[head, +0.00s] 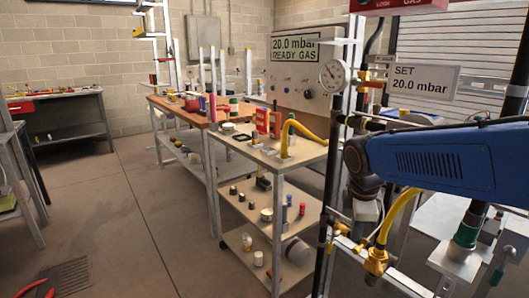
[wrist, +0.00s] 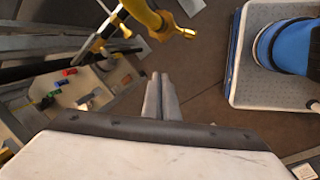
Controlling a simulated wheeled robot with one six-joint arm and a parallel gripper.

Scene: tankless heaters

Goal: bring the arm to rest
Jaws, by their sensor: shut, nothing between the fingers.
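My arm (head: 450,158) reaches in from the right edge in the head view, its blue link lying nearly level. Its dark joint end is close to the black upright pipe. My gripper (wrist: 160,78) shows in the wrist view with its two grey fingers together and nothing between them. In the head view the fingers cannot be made out clearly. A yellow hose (head: 398,215) with a brass fitting (head: 376,262) hangs just below the arm. The hose also shows beyond the fingertips in the wrist view (wrist: 143,14), apart from them.
A shelf cart (head: 300,158) with small parts stands left of the arm. A black upright pipe (head: 330,200) and a pressure gauge (head: 334,76) stand close by. Signs read "20.0 mbar READY GAS" (head: 295,47) and "SET 20.0 mbar" (head: 421,80). Open floor (head: 130,210) lies left.

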